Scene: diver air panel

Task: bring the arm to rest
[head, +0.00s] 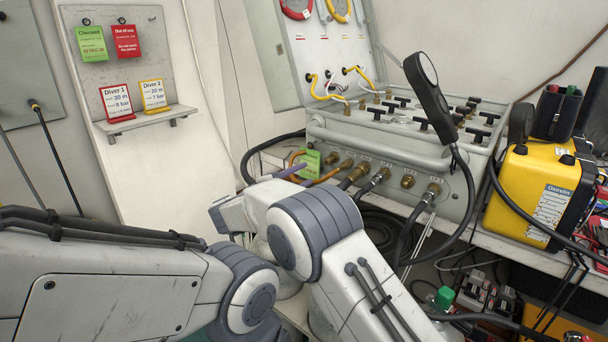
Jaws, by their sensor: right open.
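My right arm rises from the lower right, bends at a grey joint and reaches toward the front of the air panel (330,130). My right gripper (304,176) is open, its slim fingers partly hidden behind my own arm. It is near the left end of the panel's front, by a green tag (310,163) and a row of brass fittings (345,170). I cannot tell whether a finger touches the tag or a hose. My left arm comes in from the left and bends low in the middle; its gripper is not in view.
Black hoses (468,200) hang from the fittings. At left, a wall board has a shelf (150,122) with two diver cards. Clutter lies below the bench.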

